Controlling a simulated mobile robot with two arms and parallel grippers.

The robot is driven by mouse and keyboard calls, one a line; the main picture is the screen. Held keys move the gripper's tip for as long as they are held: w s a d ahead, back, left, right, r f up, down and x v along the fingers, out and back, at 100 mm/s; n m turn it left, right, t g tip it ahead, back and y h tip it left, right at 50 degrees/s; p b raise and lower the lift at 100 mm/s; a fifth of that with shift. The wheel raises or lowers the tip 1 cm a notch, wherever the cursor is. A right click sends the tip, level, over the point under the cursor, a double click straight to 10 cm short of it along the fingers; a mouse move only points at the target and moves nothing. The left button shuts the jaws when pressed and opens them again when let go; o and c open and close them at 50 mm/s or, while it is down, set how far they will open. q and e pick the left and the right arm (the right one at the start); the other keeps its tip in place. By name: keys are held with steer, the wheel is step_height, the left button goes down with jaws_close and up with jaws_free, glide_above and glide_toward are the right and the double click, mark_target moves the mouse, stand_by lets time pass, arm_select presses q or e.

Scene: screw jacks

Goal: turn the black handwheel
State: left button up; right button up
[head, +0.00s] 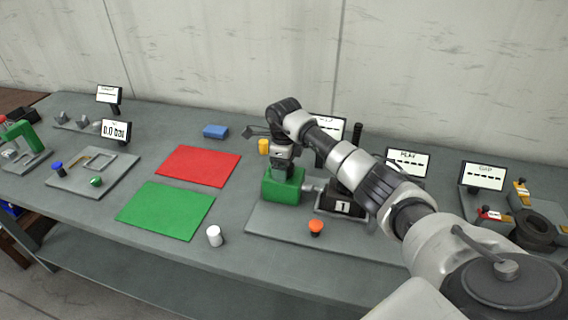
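My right arm comes in from the lower right and reaches over the bench. My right gripper (281,163) points down at the top of a green block (283,187) on a grey plate. Its fingers are small and partly hidden, so I cannot tell whether they are open or shut. A grey rod joins the green block to a dark housing (340,204) marked 1, partly behind my arm. I cannot make out a black handwheel clearly on this device; my gripper and arm may cover it. A black ring-shaped part (534,232) lies at the far right. My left gripper is out of view.
An orange-topped button (316,226) and a white cylinder (214,236) stand near the front. Display screens (408,163) stand along the back.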

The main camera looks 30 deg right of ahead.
steer(key=shift+c, duration=0.2)
steer(key=c, duration=0.9)
steer(key=shift+m, duration=0.3)
